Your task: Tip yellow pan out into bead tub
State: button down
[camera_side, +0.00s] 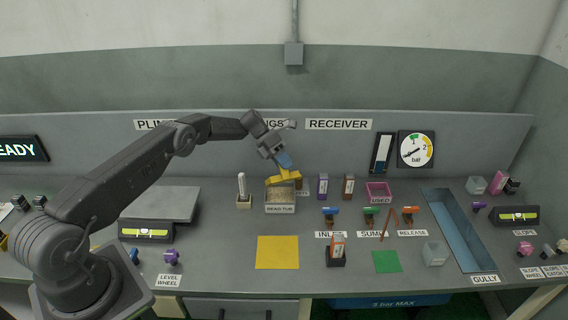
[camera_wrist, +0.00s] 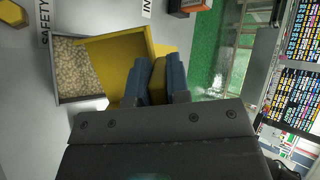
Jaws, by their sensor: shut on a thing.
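My gripper (camera_side: 285,164) is shut on the handle of the yellow pan (camera_side: 281,179), directly above the bead tub (camera_side: 280,209). In the wrist view the blue fingers of my gripper (camera_wrist: 157,82) clasp the yellow handle from both sides. The yellow pan (camera_wrist: 118,58) looks tilted, its edge overlapping the bead tub (camera_wrist: 66,99). The part of its inside that shows is plain yellow, with no beads seen on it. Pale beads lie in the tub. The pan covers part of the tub, so the rest of its contents is hidden. I cannot tell whether pan and tub touch.
A small pale holder with a white upright piece (camera_side: 242,186) stands just left of the tub. Purple (camera_side: 323,186) and brown (camera_side: 348,186) upright blocks and a pink tray (camera_side: 378,192) stand to its right. A flat yellow square (camera_side: 277,252) lies in front, with bare bench around it.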

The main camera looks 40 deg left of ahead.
aim_at(289, 178)
jog(key=shift+d, duration=0.15)
dwell(0.5)
jog(key=shift+d+y, duration=0.35)
jog(key=shift+y, duration=0.25)
jog(key=shift+s+d+m+t+y, duration=0.3)
jog(key=shift+s+d+t+y, duration=0.1)
jog(key=shift+s+d+y, duration=0.1)
jog(key=shift+s+d+r+t+y, duration=0.1)
jog(key=shift+s+d+t+y, duration=0.1)
jog(key=shift+d+y, duration=0.35)
jog(key=shift+s+d+t+y, duration=0.2)
jog(key=shift+d+y, duration=0.2)
jog(key=shift+y, duration=0.15)
jog(key=shift+s+d+m+t+y, duration=0.15)
jog(key=shift+d+m+t+y, duration=0.2)
jog(key=shift+y, duration=0.3)
jog(key=shift+s+d+m+t+y, duration=0.1)
jog(key=shift+s+d+t+y, duration=0.1)
jog(key=shift+d+y, duration=0.35)
jog(key=shift+s+d+m+t+y, duration=0.15)
jog(key=shift+d+m+t+y, duration=0.1)
jog(key=shift+y, duration=0.55)
